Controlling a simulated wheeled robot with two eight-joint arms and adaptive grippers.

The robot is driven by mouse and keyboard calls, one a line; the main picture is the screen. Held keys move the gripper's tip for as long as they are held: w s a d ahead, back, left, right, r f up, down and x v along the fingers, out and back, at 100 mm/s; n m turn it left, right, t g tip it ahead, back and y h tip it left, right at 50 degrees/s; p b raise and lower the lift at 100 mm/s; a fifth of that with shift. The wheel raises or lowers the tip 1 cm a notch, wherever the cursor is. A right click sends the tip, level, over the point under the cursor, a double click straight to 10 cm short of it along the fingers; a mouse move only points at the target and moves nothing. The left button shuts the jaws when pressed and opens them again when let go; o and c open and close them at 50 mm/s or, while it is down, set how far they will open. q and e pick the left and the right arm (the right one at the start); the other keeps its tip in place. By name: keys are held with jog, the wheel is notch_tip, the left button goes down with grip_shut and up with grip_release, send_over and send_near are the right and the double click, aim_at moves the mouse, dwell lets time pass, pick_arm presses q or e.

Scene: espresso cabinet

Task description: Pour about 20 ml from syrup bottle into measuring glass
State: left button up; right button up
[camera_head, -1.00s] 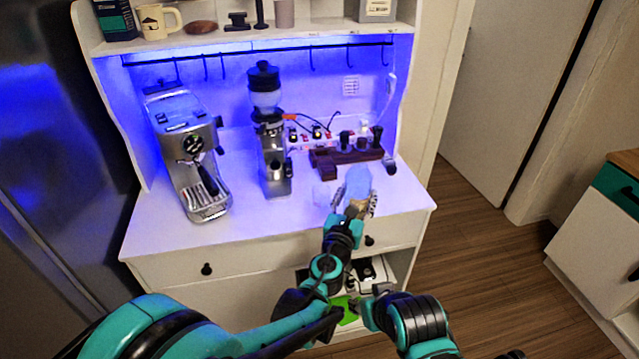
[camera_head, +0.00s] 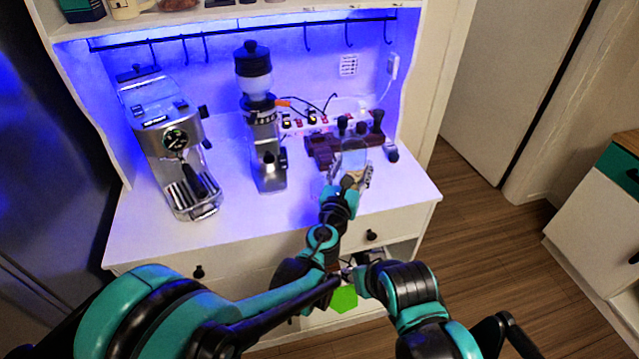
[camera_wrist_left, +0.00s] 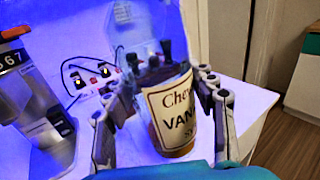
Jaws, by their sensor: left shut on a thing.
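My left gripper (camera_head: 347,188) is shut around the lower part of the syrup bottle (camera_head: 353,162), above the front right of the cabinet top. In the left wrist view the bottle (camera_wrist_left: 174,115) shows a cream "VANILLA" label, amber liquid low down and a clear upper part; it leans slightly. The left fingers (camera_wrist_left: 165,112) stand on both sides of it. A faint clear shape, likely the measuring glass (camera_head: 320,187), stands just left of the left gripper; its outline is hard to make out. My right gripper (camera_head: 348,275) is low before the cabinet; its fingers are unclear.
An espresso machine (camera_head: 172,145) and a grinder (camera_head: 264,130) stand on the left and middle of the white cabinet top (camera_head: 235,222). A dark wooden stand (camera_head: 325,150) with black-handled tools and a power strip (camera_head: 300,122) are behind the bottle. Hooks hang from a rail above.

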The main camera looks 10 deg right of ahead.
pick_arm(q)
notch_tip(320, 180, down, 4)
jog(key=shift+r+n+b, duration=0.1)
jog(key=shift+n+b, duration=0.7)
jog(key=shift+b, duration=0.4)
jog(key=shift+a+r+n+p, duration=0.1)
jog(key=shift+r+n+p, duration=0.15)
jog(key=shift+n+p, duration=0.25)
jog(key=shift+n, duration=0.4)
jog(key=shift+w+a+f+n, duration=0.1)
jog(key=shift+w+n, duration=0.05)
jog(key=shift+n, duration=0.35)
jog(key=shift+a+n+p, duration=0.15)
jog(key=shift+n+p, duration=0.15)
jog(key=shift+n, duration=0.4)
jog(key=shift+w+f+n, duration=0.15)
jog(key=shift+f+n, duration=0.05)
jog(key=shift+n, duration=0.2)
jog(key=shift+s+r+n+g+p, duration=0.25)
jog(key=shift+r+n+p, duration=0.2)
jog(key=shift+n+p, duration=0.25)
jog(key=shift+r, duration=0.1)
jog(key=shift+f+n, duration=0.2)
jog(key=shift+n, duration=0.2)
jog(key=shift+s+d+f+n, duration=0.2)
jog(key=shift+d+n, duration=0.15)
jog(key=shift+n, duration=0.25)
jog(key=shift+w, duration=0.1)
